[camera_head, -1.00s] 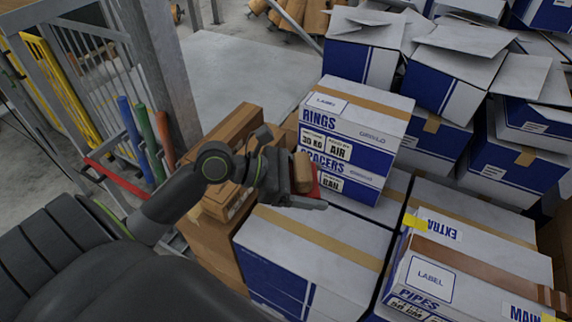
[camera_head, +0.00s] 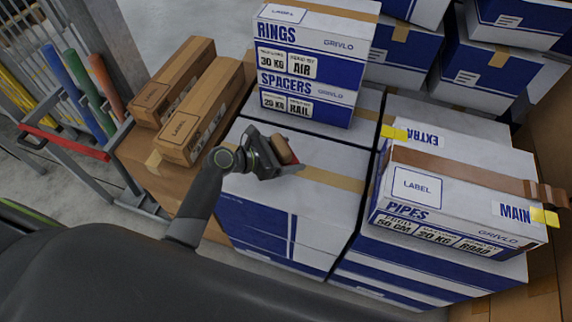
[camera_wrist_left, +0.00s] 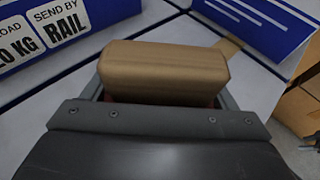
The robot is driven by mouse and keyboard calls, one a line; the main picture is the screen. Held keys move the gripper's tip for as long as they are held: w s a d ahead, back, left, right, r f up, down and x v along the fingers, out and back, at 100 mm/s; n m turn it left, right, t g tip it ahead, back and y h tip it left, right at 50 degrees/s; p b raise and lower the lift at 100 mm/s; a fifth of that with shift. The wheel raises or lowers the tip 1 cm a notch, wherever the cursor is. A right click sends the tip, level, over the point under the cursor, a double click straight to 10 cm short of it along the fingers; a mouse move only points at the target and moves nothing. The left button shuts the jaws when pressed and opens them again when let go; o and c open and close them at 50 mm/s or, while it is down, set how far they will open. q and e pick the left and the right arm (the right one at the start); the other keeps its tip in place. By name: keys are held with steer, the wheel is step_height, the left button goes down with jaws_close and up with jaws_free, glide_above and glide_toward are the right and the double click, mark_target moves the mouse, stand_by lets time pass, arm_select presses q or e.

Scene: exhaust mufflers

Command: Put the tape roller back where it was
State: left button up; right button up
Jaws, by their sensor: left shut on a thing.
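The tape roller (camera_head: 283,149), a brown roll with a bit of red on it, is held in my left gripper (camera_head: 288,163). The gripper is shut on it. In the head view it appears over the big white-and-blue box (camera_head: 290,209) in front of the RINGS and SPACERS boxes; I cannot tell the height above it. In the left wrist view the brown roll (camera_wrist_left: 165,72) fills the middle between the jaws, with a little red below it. My right gripper is not in view.
The RINGS box (camera_head: 335,41) sits on the SPACERS box (camera_head: 308,98) behind. The PIPES box (camera_head: 455,205) with brown tape and yellow tabs lies to the right. Two long brown cartons (camera_head: 202,108) lie at left, near a rack (camera_head: 100,165) with coloured tubes. The white box's front top is largely clear.

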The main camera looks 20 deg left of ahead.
arm_select(q)
steer(key=shift+f+b, duration=0.45)
steer(key=shift+f, duration=1.65)
steer(key=shift+f, duration=0.15)
steer(key=o, duration=1.1)
steer(key=shift+s+a+r, duration=0.15)
steer(key=shift+r, duration=0.1)
steer(key=v, duration=1.1)
steer(key=shift+s+a+r, duration=0.1)
steer(key=shift+s+a, duration=0.1)
